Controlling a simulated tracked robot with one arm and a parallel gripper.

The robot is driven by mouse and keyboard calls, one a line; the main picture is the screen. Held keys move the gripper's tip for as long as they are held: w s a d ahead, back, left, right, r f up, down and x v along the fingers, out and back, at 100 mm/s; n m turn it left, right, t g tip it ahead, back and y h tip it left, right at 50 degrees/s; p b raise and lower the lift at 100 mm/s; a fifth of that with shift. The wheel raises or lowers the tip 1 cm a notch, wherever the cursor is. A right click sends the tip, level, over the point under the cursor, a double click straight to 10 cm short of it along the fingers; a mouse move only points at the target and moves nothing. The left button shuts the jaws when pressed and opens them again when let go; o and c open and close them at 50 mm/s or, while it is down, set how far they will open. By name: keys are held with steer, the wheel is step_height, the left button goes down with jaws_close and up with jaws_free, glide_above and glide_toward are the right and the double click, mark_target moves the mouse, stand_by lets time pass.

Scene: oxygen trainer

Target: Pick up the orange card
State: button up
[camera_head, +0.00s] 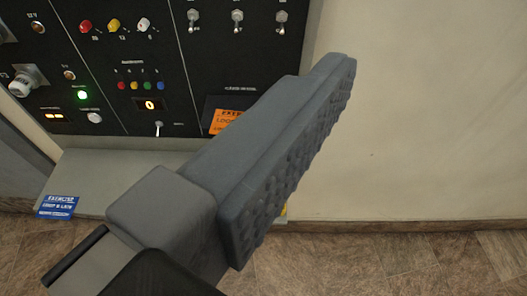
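The orange card (222,121) is on the black control panel, near its lower right. It has a dark band with orange lettering along its top, and its right and lower part is hidden behind my gripper. My gripper (290,150) shows as a large grey finger with a bumpy pad, slanting from bottom centre to upper right in front of the card. Only one finger is clearly seen, and the pad faces right. Whether it touches the card, or is open or shut, I cannot tell.
The panel (105,60) carries switches, knobs, lamps and a small display. A grey ledge (115,175) sits below it, with a blue card (58,206) at its front left edge. The beige wall (430,120) at right is bare, above a brown tiled floor (400,265).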

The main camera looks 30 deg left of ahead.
steer(key=w+a+f+n+y+b, duration=0.1)
steer(key=a+f+b, duration=0.1)
steer(key=f, duration=0.5)
steer(key=w+a+f+n+y+b, duration=0.1)
steer(key=a+f+y+b, duration=0.15)
steer(key=f, duration=0.45)
steer(key=n+y+p, duration=0.2)
steer(key=y, duration=0.2)
glide_toward(222, 118)
steer(key=d, duration=0.4)
steer(key=b+x, duration=0.1)
steer(key=x, duration=0.5)
steer(key=shift+a, duration=0.4)
steer(key=c, duration=1)
